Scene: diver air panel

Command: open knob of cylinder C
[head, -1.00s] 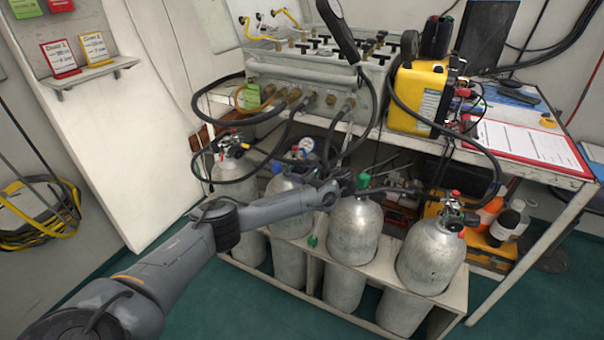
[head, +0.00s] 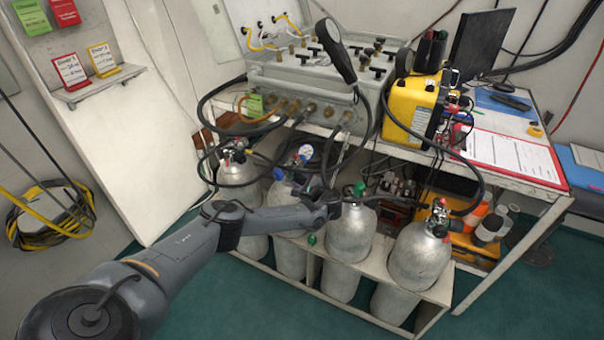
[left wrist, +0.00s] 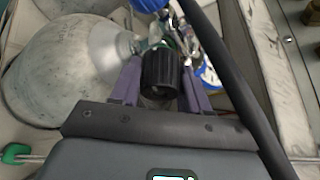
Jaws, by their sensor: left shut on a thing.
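Several grey gas cylinders stand in a row in a white rack. The third from the left (head: 347,235) has a green-topped valve (head: 359,189), and my left gripper (head: 333,203) is at its left side. No letter C can be read on it. In the left wrist view my left gripper (left wrist: 158,82) is shut on a ribbed black knob (left wrist: 160,72), with a purple finger on either side. A grey cylinder body (left wrist: 62,75) and its metal neck lie left of the knob. The fingers hide the knob in the head view. My right gripper is not in view.
The fourth cylinder (head: 420,258) stands to the right, and the second (head: 284,195) stands behind my arm. Black hoses (head: 475,185) hang around the valves, and one (left wrist: 235,80) crosses close to the gripper. The panel box (head: 305,85) sits on the bench above.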

